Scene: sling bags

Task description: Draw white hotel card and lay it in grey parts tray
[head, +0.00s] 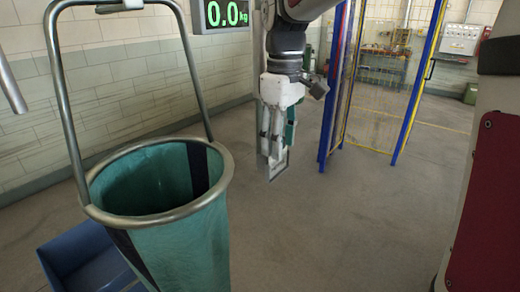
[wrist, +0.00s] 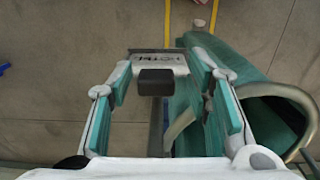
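My gripper (head: 272,160) hangs to the right of the green sling bag (head: 165,225), outside its metal rim. In the wrist view, the gripper (wrist: 160,66) has its two teal-padded fingers well apart, with a pale card (wrist: 172,60) with dark lettering spanning between the fingertips. The fingers appear to hold the card by opposite edges. In the head view, the card (head: 273,166) shows as a thin tilted plate at the fingertips. The bag also shows at the right of the wrist view (wrist: 260,120). I see no grey parts tray in either view.
A metal hoop handle (head: 62,90) rises over the bag. A scale display (head: 226,14) reads 0.0 kg. A blue-framed mesh fence (head: 330,110) stands behind my gripper. Open floor lies below it.

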